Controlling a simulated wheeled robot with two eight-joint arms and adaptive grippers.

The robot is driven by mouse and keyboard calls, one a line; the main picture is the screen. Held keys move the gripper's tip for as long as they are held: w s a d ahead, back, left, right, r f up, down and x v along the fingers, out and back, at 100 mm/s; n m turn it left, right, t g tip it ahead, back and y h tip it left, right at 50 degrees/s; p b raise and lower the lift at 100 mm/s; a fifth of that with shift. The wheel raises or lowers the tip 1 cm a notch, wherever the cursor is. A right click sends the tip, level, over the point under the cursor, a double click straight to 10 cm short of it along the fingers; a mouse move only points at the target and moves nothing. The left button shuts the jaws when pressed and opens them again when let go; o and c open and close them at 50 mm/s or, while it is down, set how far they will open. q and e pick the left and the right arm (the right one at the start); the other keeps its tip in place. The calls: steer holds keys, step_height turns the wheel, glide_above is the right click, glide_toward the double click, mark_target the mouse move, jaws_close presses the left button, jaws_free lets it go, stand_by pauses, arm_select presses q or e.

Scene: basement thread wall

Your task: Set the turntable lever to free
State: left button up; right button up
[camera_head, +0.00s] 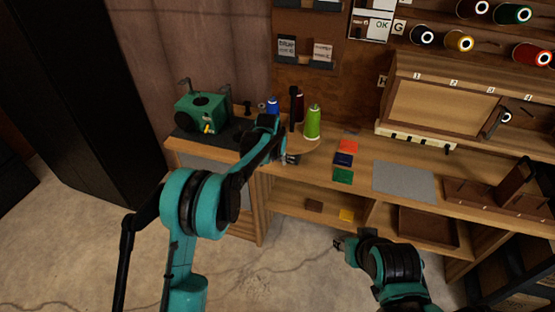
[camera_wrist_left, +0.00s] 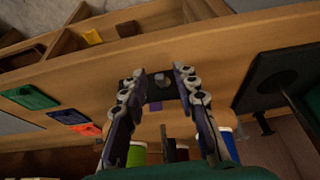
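The turntable is a round wooden disc (camera_head: 310,144) on the bench with thread spools standing on it, including a lime green spool (camera_head: 312,122). My left gripper (camera_head: 291,158) is at the disc's front edge. In the left wrist view its fingers (camera_wrist_left: 159,74) are spread apart. A dark block with a small purple-grey piece (camera_wrist_left: 155,106) shows between the fingers; I cannot tell whether this is the lever or which way it is set. No contact with the fingers is clear. My right gripper (camera_head: 340,243) hangs low in front of the bench, away from the turntable; its opening is too small to judge.
A green machine (camera_head: 203,112) stands on the dark mat at the left. Coloured cards (camera_head: 345,160) and a grey mat (camera_head: 403,182) lie to the right of the turntable. A wooden cabinet (camera_head: 440,105) and spool racks are behind.

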arm_select(q)
jaws_close()
steer(key=shift+w+r+p, duration=0.1)
steer(key=shift+r+p, duration=0.1)
steer(key=shift+p, duration=0.2)
steer(key=g+p, duration=0.2)
steer(key=p, duration=0.1)
steer(key=shift+w+d+r+y, duration=0.15)
steer(key=shift+w+r+y, duration=0.2)
steer(key=shift+w+y, duration=0.05)
steer(key=shift+w+g+p, duration=0.15)
steer(key=shift+g+p, duration=0.55)
steer(key=shift+p, duration=0.15)
steer(key=shift+o, duration=1.3)
jaws_free()
